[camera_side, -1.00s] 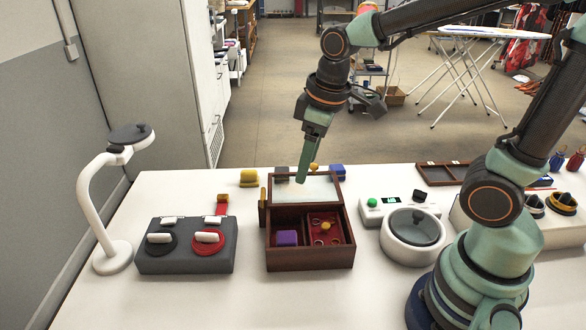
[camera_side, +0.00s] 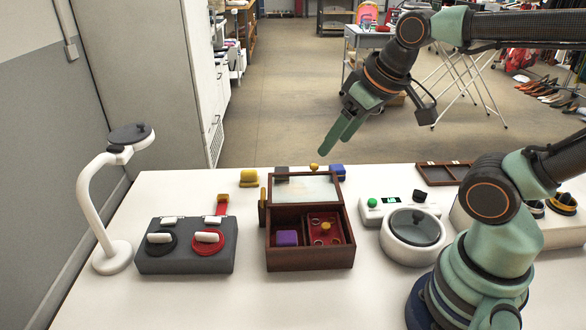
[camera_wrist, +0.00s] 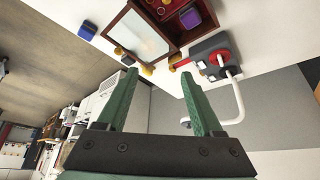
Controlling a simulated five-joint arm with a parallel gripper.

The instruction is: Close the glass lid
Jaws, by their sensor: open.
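The glass lid (camera_side: 305,188) has a dark wooden frame, a pale pane and a small yellow knob (camera_side: 314,167) at its top edge. It stands open, tilted back at the rear of the wooden box (camera_side: 309,258). The box shows a purple block (camera_side: 287,238) and a red tray (camera_side: 325,222) with rings inside. My gripper (camera_side: 334,148) is open and empty, in the air above and behind the lid, apart from it. In the wrist view my gripper (camera_wrist: 158,88) has its fingers spread, and the lid (camera_wrist: 138,38) is beyond them at the top.
A white round-topped device (camera_side: 412,236) stands close on the right. Small yellow (camera_side: 249,178) and blue (camera_side: 337,171) objects lie behind the box.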

